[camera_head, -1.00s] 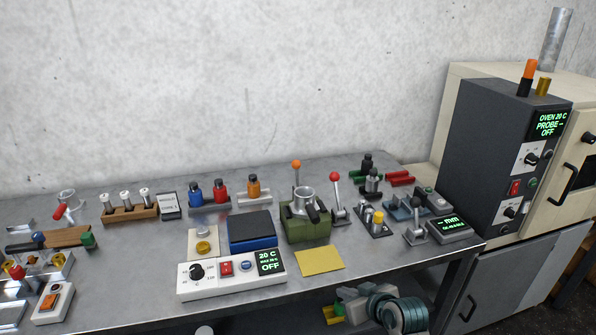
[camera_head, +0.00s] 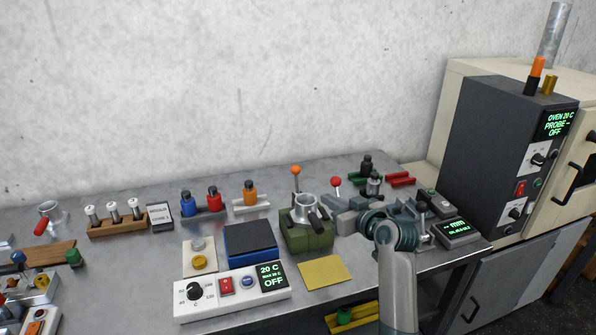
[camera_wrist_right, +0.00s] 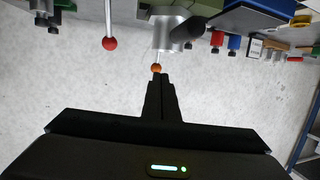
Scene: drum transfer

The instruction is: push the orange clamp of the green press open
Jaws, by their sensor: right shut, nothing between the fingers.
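The green press (camera_head: 308,238) stands on the bench with a metal cup on top and a dark handle at its front right. Its orange clamp knob (camera_head: 296,171) sits on a thin upright rod behind the cup. My right gripper (camera_head: 333,204) is just right of the press, partly lost among grey parts. In the right wrist view, upside down, its black fingers (camera_wrist_right: 157,78) are shut and empty, with tips right by the orange knob (camera_wrist_right: 156,68). Whether they touch it I cannot tell. My left gripper is out of view.
A red-knobbed lever (camera_head: 336,182) stands close behind my right gripper. A blue-and-black box (camera_head: 250,240) is left of the press, and a yellow sheet (camera_head: 325,272) lies in front. A readout box (camera_head: 456,233) stands at the right. The wall is behind.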

